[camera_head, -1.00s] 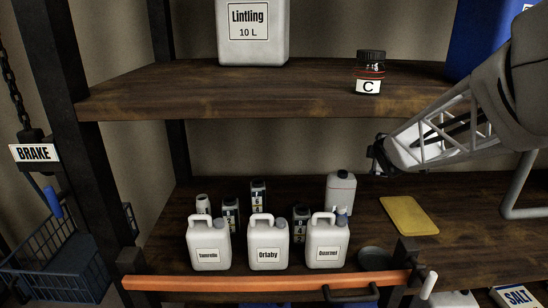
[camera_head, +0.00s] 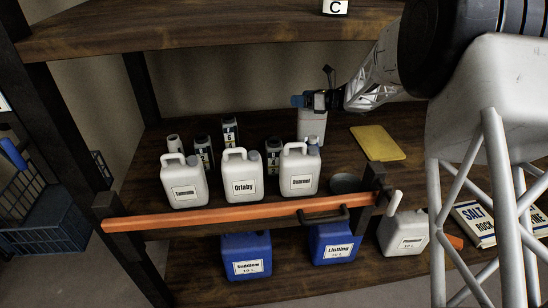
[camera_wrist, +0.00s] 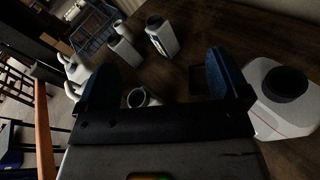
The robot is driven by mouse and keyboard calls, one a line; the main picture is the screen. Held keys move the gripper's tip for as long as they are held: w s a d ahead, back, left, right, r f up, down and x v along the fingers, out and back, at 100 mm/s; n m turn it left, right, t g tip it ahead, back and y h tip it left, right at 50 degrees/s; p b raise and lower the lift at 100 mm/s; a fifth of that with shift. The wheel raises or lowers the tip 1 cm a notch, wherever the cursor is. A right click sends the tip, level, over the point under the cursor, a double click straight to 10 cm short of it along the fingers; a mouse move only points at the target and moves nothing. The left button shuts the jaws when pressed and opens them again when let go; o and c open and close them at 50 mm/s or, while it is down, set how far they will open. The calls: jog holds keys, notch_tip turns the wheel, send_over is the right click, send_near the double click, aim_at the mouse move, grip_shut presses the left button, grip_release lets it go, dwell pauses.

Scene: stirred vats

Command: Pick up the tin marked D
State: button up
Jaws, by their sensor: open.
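I cannot make out a tin marked D in either view. A jar marked C (camera_head: 335,6) is cut off at the top edge of the head view, on the upper shelf. My gripper (camera_head: 318,100) is over the middle shelf, at the top of a plain white bottle (camera_head: 312,125); I cannot tell if it touches. In the wrist view my gripper (camera_wrist: 165,85) has its blue fingertips wide apart, with nothing clearly held between them. The white bottle with its dark cap stands just right of the fingers there (camera_wrist: 272,105).
White jugs, including Orlaby (camera_head: 240,180), line the shelf front behind an orange bar (camera_head: 230,216). Several small dark containers with numbered labels (camera_head: 230,130) stand behind them. A yellow board (camera_head: 377,142) lies right. Blue cans (camera_head: 246,255) stand on the lower shelf.

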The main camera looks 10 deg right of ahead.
jog(key=s+a+f+n+g, duration=0.1)
jog(key=s+a+n+g, duration=0.1)
jog(key=n+g, duration=0.1)
jog(key=s+a+f+n+g, duration=0.2)
jog(key=a+n+g, duration=0.1)
jog(key=s+a+f+n+g, duration=0.1)
jog(key=a+f+n+g, duration=0.1)
jog(key=a+n+g, duration=0.1)
jog(key=shift+s+f+n, duration=0.15)
jog(key=shift+s+n, duration=0.25)
jog(key=shift+n, duration=0.1)
jog(key=shift+f, duration=1.75)
jog(key=shift+f, duration=0.15)
